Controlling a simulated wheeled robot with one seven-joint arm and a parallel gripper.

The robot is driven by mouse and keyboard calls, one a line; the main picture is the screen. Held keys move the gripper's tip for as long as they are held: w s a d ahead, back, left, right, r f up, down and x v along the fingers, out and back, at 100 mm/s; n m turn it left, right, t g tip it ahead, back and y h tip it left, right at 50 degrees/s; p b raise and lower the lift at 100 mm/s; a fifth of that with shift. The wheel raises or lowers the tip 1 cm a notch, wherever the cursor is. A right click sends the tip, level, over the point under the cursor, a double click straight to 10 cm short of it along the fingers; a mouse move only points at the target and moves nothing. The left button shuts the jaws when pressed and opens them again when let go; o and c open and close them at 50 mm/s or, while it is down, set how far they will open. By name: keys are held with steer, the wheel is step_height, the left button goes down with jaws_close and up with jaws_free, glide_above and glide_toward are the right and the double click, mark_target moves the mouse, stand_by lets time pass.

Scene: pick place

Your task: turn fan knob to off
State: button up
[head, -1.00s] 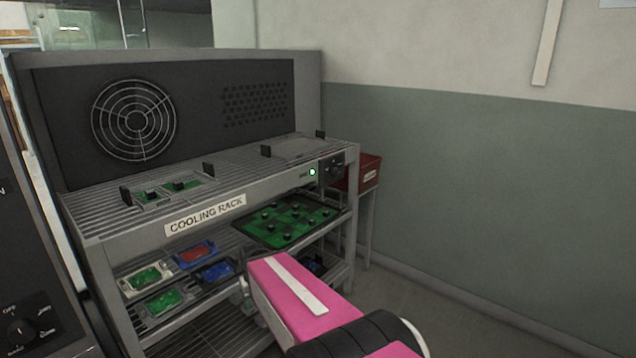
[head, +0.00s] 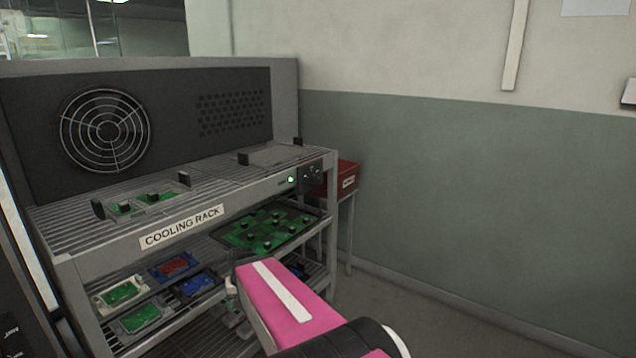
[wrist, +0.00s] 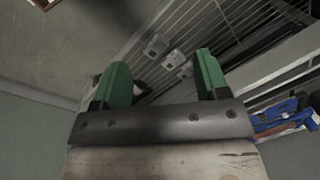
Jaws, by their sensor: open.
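The fan knob (head: 312,172) is a small dark dial on a black panel at the right end of the cooling rack's (head: 182,226) top front edge. A green light (head: 291,180) glows just left of it. The round fan (head: 104,130) sits behind a wire grille in the rack's dark back panel. In the head view my pink arm reaches in low, below and in front of the knob. In the wrist view my gripper (wrist: 160,82) shows two green fingers spread apart with nothing between them. The knob cannot be made out in the wrist view.
A red bin (head: 347,177) on a stand is right of the rack. The grey wall (head: 470,190) bounds the right.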

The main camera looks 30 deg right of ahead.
steer(key=w+d+r+m+t+y, duration=0.3)
steer(key=w+d+r+m+y, duration=0.15)
steer(key=w+d+m, duration=0.5)
steer(key=m+t+y, duration=0.2)
steer(key=m+t, duration=1.1)
steer(key=m, duration=0.5)
glide_toward(317, 180)
steer(key=x, duration=0.9)
steer(key=c, duration=0.9)
